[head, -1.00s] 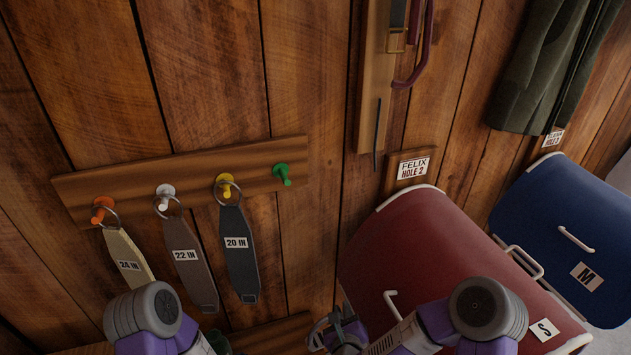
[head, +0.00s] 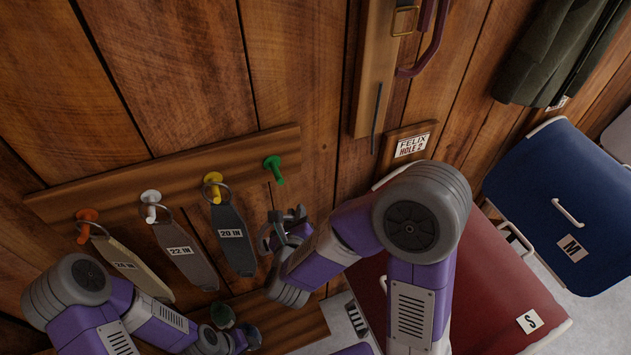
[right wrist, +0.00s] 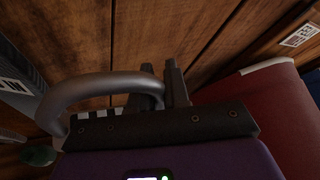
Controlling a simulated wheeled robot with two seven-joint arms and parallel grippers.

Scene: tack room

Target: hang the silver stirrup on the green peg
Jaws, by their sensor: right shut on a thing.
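The green peg (head: 274,170) is at the right end of the wall rail, and nothing hangs on it. My right gripper (head: 292,218) is below the green peg, just right of the strap marked 20 IN. It is shut on the silver stirrup (head: 267,232), a grey metal loop beside the fingers. In the right wrist view the stirrup (right wrist: 95,88) curves out to the left from the fingertips (right wrist: 168,85). Stirrup and peg are apart.
The wooden rail (head: 120,186) also has orange (head: 86,216), white (head: 150,198) and yellow (head: 212,180) pegs, each with a ringed strap. A low wooden shelf (head: 300,325) holds a green round thing (head: 223,316). Red (head: 490,300) and blue (head: 560,215) trunks stand right.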

